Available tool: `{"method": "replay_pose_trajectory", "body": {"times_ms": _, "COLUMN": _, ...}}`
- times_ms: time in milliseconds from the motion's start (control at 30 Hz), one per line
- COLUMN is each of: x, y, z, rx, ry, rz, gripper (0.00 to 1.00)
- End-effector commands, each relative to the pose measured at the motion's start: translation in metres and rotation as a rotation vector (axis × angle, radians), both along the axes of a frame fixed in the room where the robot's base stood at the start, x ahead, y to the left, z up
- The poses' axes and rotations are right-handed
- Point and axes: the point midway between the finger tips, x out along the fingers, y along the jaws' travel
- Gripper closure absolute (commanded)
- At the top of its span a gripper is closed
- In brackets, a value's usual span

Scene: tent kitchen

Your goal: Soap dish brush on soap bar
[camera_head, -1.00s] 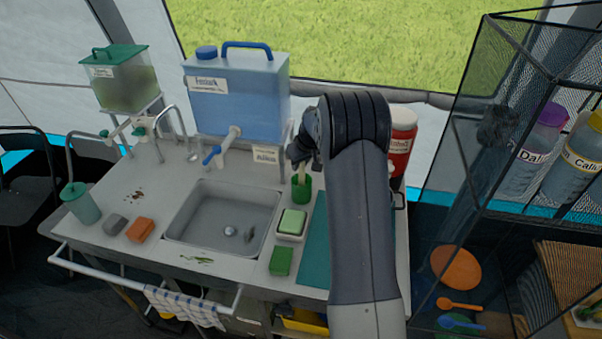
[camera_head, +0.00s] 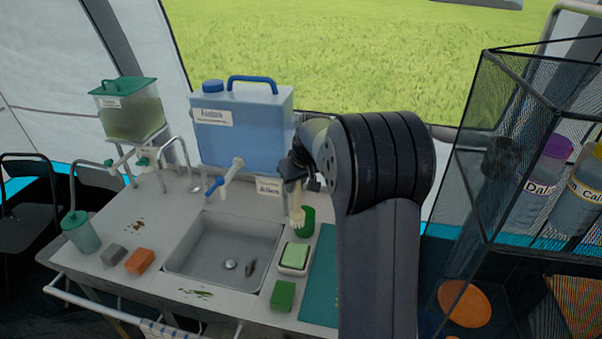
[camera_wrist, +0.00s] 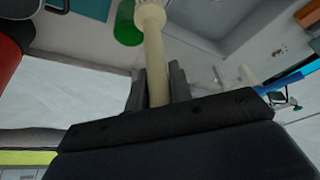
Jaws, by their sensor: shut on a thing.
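My gripper (camera_head: 295,182) is shut on the cream handle of the dish brush (camera_head: 298,215). The brush hangs head down, its pale head just in front of and left of the green cup (camera_head: 308,222). In the wrist view the handle (camera_wrist: 154,60) runs between the fingers, with the brush head at the top edge and the green cup (camera_wrist: 126,27) beside it. The pale green soap bar (camera_head: 295,254) lies in its white soap dish (camera_head: 291,270) right of the sink, below the brush in the picture. My arm hides what lies behind it.
A green sponge (camera_head: 283,295) lies in front of the soap dish, beside a teal mat (camera_head: 320,290). The sink (camera_head: 222,248) is to the left. A blue water container (camera_head: 240,130) with its tap (camera_head: 225,178) stands behind. A mesh rack (camera_head: 480,190) stands at the right.

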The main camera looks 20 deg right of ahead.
Motion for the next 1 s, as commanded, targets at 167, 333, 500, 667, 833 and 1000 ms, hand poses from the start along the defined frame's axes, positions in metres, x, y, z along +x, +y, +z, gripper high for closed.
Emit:
{"method": "replay_pose_trajectory", "body": {"times_ms": 167, "x": -0.029, "y": 0.017, "z": 0.002, "rx": -0.001, "ry": -0.001, "rz": 0.002, "gripper": 1.0}}
{"method": "replay_pose_trajectory", "body": {"times_ms": 333, "x": -0.042, "y": 0.024, "z": 0.0, "rx": -0.001, "ry": -0.001, "rz": 0.001, "gripper": 1.0}}
{"method": "replay_pose_trajectory", "body": {"times_ms": 500, "x": -0.044, "y": 0.025, "z": -0.006, "rx": 0.0, "ry": 0.0, "rz": 0.001, "gripper": 1.0}}
{"method": "replay_pose_trajectory", "body": {"times_ms": 667, "x": -0.044, "y": 0.025, "z": -0.018, "rx": 0.0, "ry": 0.0, "rz": 0.001, "gripper": 1.0}}
{"method": "replay_pose_trajectory", "body": {"times_ms": 833, "x": -0.044, "y": 0.025, "z": -0.037, "rx": 0.0, "ry": 0.0, "rz": 0.001, "gripper": 1.0}}
{"method": "replay_pose_trajectory", "body": {"times_ms": 1000, "x": -0.044, "y": 0.025, "z": -0.054, "rx": 0.0, "ry": 0.0, "rz": 0.001, "gripper": 1.0}}
